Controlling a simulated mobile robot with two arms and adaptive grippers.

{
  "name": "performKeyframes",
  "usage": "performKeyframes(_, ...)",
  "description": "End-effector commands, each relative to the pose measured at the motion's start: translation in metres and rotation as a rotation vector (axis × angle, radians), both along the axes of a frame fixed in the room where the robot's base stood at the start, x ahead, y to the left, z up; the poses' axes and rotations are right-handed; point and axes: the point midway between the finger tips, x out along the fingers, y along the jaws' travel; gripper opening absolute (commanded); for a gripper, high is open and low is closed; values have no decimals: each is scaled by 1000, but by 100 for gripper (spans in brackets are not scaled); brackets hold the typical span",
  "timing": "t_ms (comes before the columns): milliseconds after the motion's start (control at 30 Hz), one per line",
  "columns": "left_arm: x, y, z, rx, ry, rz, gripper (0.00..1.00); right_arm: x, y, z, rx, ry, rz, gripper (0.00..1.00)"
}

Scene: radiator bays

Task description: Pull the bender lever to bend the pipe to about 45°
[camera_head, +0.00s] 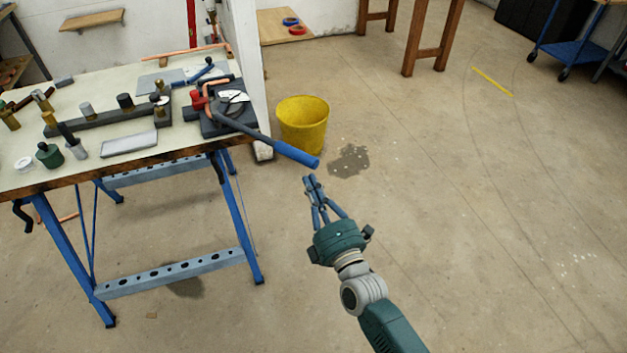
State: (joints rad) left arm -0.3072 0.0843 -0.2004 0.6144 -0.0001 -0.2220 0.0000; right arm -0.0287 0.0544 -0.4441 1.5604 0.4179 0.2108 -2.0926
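The bender (231,103) sits on the right end of the workbench, with a grey body and a red part at its left. Its long lever (260,136) slants down to the right past the bench edge and ends in a blue grip (297,154). A copper pipe (216,84) shows at the bender, partly hidden, so its bend angle is unclear. My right gripper (312,179) points up just below the end of the blue grip, with a small visible gap. Its fingertips look close together; I cannot tell whether they are shut. My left gripper is not in view.
The workbench (50,181) on blue trestle legs holds several fittings, tools and a grey block. A yellow bucket (303,124) stands on the floor behind the lever. A white partition (243,60) rises behind the bender.

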Motion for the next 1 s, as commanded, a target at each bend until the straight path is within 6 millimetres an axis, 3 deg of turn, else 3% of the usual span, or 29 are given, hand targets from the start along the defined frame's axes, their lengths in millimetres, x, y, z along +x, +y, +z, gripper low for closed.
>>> performKeyframes(500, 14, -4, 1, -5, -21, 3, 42, 8, -6, 0, -2, -1, 0, 0)
performKeyframes(800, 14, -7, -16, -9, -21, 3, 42, 54, -55, -2, -7, -5, 0, 0)
performKeyframes(1000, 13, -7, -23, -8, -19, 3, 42, 74, -74, 0, -1, -2, -1, 0)
